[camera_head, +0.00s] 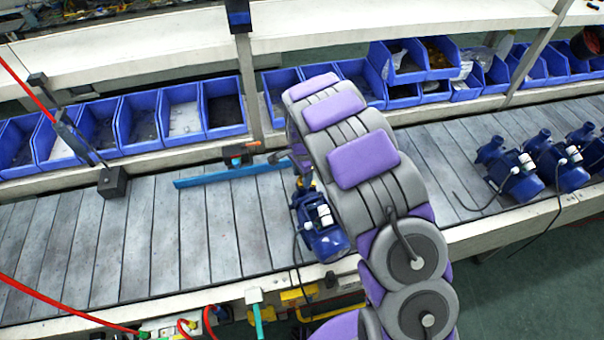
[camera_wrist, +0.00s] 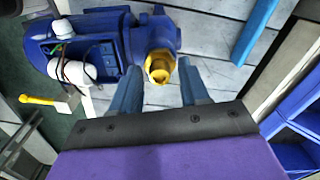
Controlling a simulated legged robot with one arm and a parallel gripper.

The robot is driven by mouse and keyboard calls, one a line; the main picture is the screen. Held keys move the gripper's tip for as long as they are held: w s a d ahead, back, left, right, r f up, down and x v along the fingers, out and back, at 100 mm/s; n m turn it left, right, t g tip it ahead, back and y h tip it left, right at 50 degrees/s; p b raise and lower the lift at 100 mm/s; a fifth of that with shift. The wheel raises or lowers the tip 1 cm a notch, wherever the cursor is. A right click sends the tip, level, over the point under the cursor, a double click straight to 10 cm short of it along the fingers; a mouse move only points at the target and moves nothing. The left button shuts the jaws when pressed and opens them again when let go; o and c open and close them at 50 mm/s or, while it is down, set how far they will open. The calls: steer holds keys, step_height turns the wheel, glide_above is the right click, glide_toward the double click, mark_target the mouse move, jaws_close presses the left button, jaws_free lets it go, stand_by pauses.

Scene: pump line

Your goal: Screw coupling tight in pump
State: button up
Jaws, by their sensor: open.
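The blue pump (camera_head: 322,232) stands on the slatted conveyor, partly hidden by my arm in the head view. In the wrist view the pump (camera_wrist: 100,45) fills the upper left. The brass-yellow coupling (camera_wrist: 160,66) sits at the pump's port, its open end facing my gripper. How deep it is threaded cannot be told. My gripper (camera_wrist: 157,84) is open, with one blue finger on each side just short of the coupling. I see no clear contact. In the head view my arm hides most of the gripper.
A blue bar (camera_head: 225,175) lies across the conveyor beside the pump. More blue pumps (camera_head: 520,172) with trailing cables stand to the right. Blue bins (camera_head: 137,122) line the back. A black block (camera_head: 112,182) stands at left. The left conveyor is mostly clear.

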steer(key=shift+n, duration=0.7)
steer(key=n, duration=0.3)
steer(key=shift+n, duration=0.4)
steer(key=n, duration=0.3)
stand_by(0.3)
jaws_close()
